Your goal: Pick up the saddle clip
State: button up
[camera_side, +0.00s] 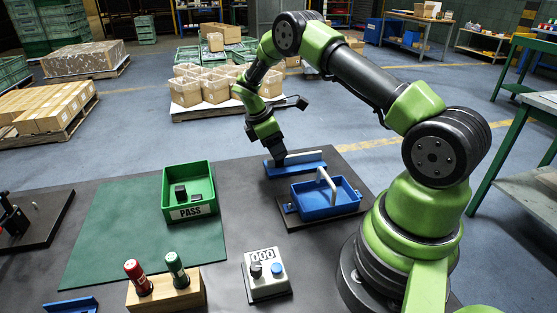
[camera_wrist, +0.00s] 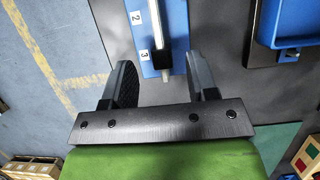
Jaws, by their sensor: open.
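In the wrist view a small black piece (camera_wrist: 162,58), seemingly the saddle clip, sits at the near end of a pale upright rail (camera_wrist: 155,22) on a blue base (camera_wrist: 147,68) marked 2 and 3. My gripper (camera_wrist: 161,62) is open, with one finger on each side of this piece and visible gaps. In the side view my gripper (camera_side: 279,152) points down at the left end of the blue base (camera_side: 312,168) and its pale rail (camera_side: 303,157). The clip is hidden there.
A green PASS bin (camera_side: 171,211) holds a few dark pieces (camera_side: 181,192). A blue tray (camera_side: 338,208) with a pale handle stands close to the rail. A counter box (camera_side: 266,287) and a wooden block (camera_side: 180,293) with red and green stamps stand in front.

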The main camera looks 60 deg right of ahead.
jog(key=x, duration=0.4)
jog(key=shift+r, duration=0.1)
grip_shut()
